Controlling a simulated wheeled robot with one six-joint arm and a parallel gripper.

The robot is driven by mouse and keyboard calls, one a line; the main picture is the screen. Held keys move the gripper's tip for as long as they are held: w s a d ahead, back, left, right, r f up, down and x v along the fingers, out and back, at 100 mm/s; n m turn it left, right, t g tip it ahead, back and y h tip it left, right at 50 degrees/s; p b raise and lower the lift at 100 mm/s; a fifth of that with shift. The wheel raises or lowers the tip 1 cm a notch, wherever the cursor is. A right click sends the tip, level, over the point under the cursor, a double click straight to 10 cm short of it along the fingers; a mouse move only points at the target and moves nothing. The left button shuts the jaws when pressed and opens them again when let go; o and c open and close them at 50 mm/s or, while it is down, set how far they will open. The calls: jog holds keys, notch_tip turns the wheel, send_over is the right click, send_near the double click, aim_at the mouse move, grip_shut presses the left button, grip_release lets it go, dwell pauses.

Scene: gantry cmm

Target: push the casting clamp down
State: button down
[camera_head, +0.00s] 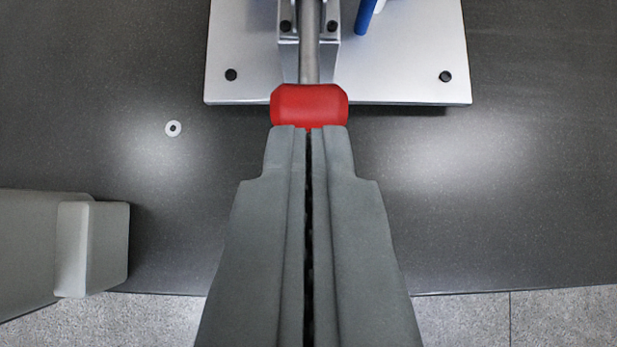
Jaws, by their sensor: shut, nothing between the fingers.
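The casting clamp shows as a red grip (309,103) on a grey metal bar (309,58). The bar runs up the picture to a bracket on a light metal plate (420,55) with dark bolts. My gripper (309,130) is shut and empty. Its fingertips lie right at the near edge of the red grip and cover a little of it. I cannot tell whether they touch it or are above it. The far end of the clamp is outside the picture.
A blue rod (367,15) stands on the plate right of the bar. A small washer (173,128) lies on the dark table (520,200) at left. A grey block-like part (95,245) juts in at lower left. The table's near edge and speckled floor (560,318) show below.

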jog(key=s+f+v, duration=0.1)
jog(key=v, duration=0.6)
jog(key=shift+s+r, duration=0.2)
jog(key=shift+s, duration=0.1)
jog(key=s+r+t, duration=0.8)
jog(key=s+r, duration=0.1)
jog(key=r, duration=0.2)
jog(key=shift+r, duration=0.25)
jog(key=shift+d, duration=0.1)
dwell(0.4)
